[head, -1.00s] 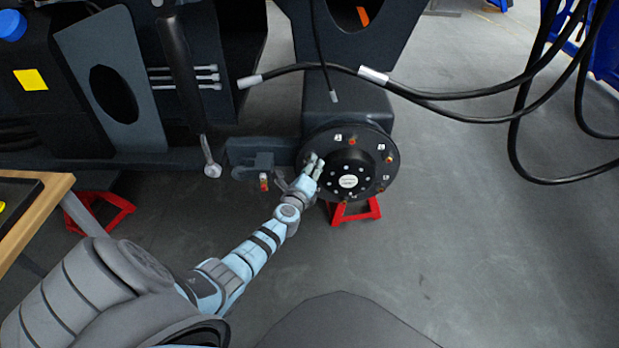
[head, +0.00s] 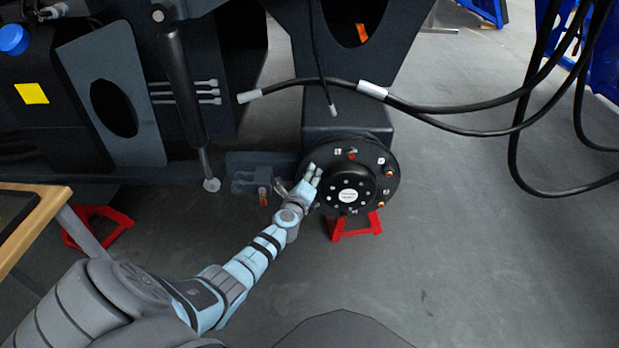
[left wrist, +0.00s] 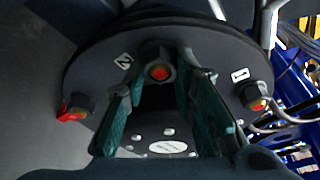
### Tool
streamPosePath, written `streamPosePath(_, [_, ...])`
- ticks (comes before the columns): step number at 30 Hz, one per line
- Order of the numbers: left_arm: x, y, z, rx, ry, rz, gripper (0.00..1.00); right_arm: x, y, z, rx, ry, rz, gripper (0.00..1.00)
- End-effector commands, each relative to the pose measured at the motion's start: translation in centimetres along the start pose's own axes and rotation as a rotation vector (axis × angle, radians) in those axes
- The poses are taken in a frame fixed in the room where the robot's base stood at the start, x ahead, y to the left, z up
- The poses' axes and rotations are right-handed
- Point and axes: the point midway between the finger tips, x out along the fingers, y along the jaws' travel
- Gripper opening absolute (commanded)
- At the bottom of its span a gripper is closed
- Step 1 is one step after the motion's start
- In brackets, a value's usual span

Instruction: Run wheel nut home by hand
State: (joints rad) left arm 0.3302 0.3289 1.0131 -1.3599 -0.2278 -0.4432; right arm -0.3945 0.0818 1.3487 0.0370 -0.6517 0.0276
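The round dark wheel hub (head: 375,190) faces me, with a pale centre cap and several studs around its rim. In the left wrist view, a dark nut (left wrist: 158,66) with an orange-red centre sits on the hub face (left wrist: 205,45), beside the label 2. My left gripper (head: 314,171) is at the hub's upper left edge. In the left wrist view its two teal-padded fingers (left wrist: 161,75) stand on either side of that nut; whether they press on it is unclear. Other red or orange stud ends show at left (left wrist: 75,113) and right (left wrist: 257,104). My right gripper is not in view.
A red stand (head: 354,226) is under the hub. Black hoses (head: 450,108) hang across the upper right. A grey cylinder (head: 183,85) and bracket (head: 248,178) are left of the hub. A wooden-edged table (head: 38,225) is at left. The floor at right is clear.

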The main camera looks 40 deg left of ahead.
Motion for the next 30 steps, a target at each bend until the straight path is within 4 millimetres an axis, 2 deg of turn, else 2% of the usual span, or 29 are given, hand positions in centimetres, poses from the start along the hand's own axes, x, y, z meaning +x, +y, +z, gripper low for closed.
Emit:
streamPosePath(5, [0.0,-0.1,0.0,0.001,0.000,-0.001,0.00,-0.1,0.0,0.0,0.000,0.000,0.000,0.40])
streamPosePath(7, [0.0,-0.3,0.1,0.032,0.000,0.009,0.00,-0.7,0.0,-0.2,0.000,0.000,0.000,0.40])
streamPosePath(12, [-0.1,-0.9,0.4,0.294,0.002,0.091,0.00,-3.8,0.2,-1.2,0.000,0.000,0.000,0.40])
streamPosePath(14, [0.0,-0.8,0.3,0.392,0.002,0.121,0.00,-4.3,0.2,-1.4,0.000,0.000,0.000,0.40])
streamPosePath(16, [0.0,-0.5,0.2,0.468,0.001,0.143,0.00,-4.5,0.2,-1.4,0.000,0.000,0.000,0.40])
streamPosePath(22, [0.1,-0.2,0.0,0.481,-0.001,0.145,0.00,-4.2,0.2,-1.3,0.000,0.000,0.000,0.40])
streamPosePath(23, [0.1,-0.2,0.0,0.481,-0.001,0.145,0.29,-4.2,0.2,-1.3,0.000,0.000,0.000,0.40])
streamPosePath(24, [0.1,-0.2,0.0,0.480,-0.001,0.145,0.35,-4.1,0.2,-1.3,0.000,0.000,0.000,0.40])
streamPosePath(27, [0.1,-0.1,0.0,0.480,-0.001,0.145,0.48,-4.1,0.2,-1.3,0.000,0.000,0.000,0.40])
streamPosePath(30, [0.1,-0.1,0.0,0.479,-0.001,0.146,0.48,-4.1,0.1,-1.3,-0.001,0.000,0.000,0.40])
